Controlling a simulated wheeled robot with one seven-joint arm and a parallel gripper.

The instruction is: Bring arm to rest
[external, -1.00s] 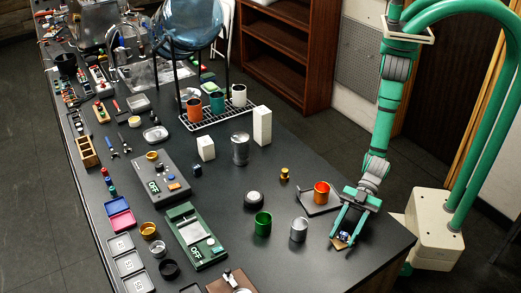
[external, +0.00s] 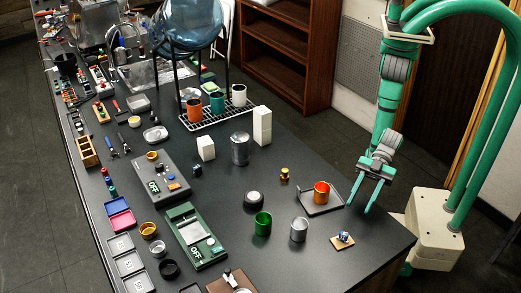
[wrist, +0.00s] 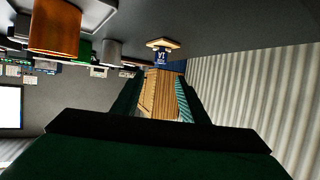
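My green arm hangs at the right end of the dark table (external: 310,255). My gripper (external: 358,210) is open and empty, raised near the table's right edge. Its fingers stand apart in the wrist view (wrist: 155,95). A small blue part on a tan square base (external: 343,240) sits on the table near the front right corner, below and apart from the gripper. It also shows at the top middle of the wrist view (wrist: 162,45).
A green can (external: 262,224) and a grey can (external: 299,230) stand near the front of the table. Several devices, trays and tools line its left side. A brown shelf (external: 287,60) stands behind. Floor lies beyond the table's right edge.

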